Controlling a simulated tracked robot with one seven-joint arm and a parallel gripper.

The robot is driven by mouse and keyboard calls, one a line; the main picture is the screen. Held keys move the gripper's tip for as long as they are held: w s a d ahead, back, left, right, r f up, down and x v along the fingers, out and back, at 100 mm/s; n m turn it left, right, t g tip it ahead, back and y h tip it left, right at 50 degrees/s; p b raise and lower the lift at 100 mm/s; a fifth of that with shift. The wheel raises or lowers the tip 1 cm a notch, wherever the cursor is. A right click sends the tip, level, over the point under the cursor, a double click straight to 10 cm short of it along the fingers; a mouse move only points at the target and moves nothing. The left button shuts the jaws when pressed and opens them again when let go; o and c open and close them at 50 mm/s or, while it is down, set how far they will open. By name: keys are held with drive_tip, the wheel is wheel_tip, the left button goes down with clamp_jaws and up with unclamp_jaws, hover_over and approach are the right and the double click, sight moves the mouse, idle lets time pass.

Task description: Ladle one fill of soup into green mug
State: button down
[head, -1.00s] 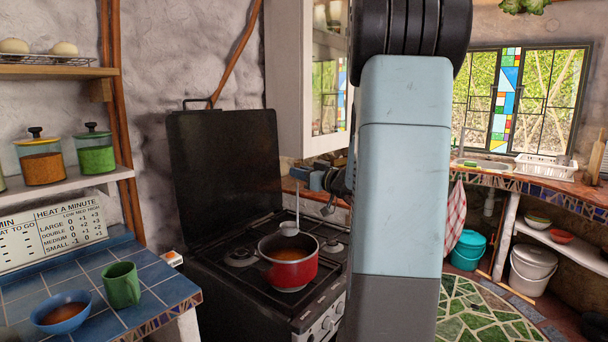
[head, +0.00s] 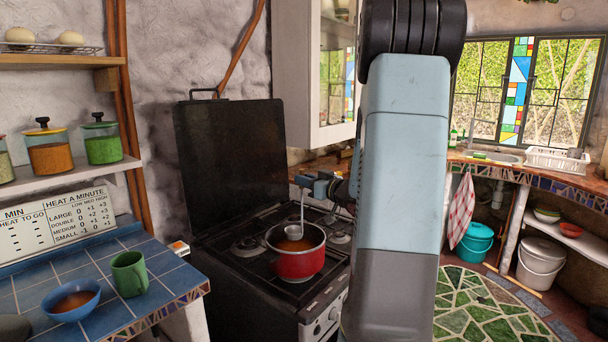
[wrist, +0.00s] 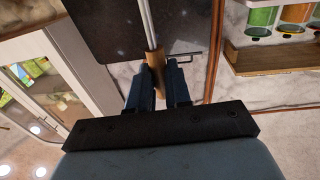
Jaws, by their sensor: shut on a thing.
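The green mug (head: 129,273) stands upright on the blue tiled counter at the lower left. The red pot (head: 297,258) sits on the stove with brownish-orange soup inside. The ladle (head: 294,231) hangs upright from my gripper (head: 316,184), its bowl at the pot's opening; I cannot tell whether it touches the soup. In the wrist view my gripper (wrist: 166,88) is shut on the ladle's wooden handle (wrist: 155,70). My arm hides the area right of the stove. The inside of the mug is mostly hidden.
A blue bowl (head: 71,301) with brown soup stands left of the mug, near the counter's front. The stove's raised black lid (head: 230,155) stands behind the pot. A white cabinet (head: 302,85) hangs above and right of it.

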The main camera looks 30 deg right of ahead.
sight(303, 168)
wheel_tip(303, 168, down, 8)
drive_tip(key=shift+f, duration=0.2)
idle(0.7)
idle(0.8)
drive_tip(key=shift+r, duration=5.95)
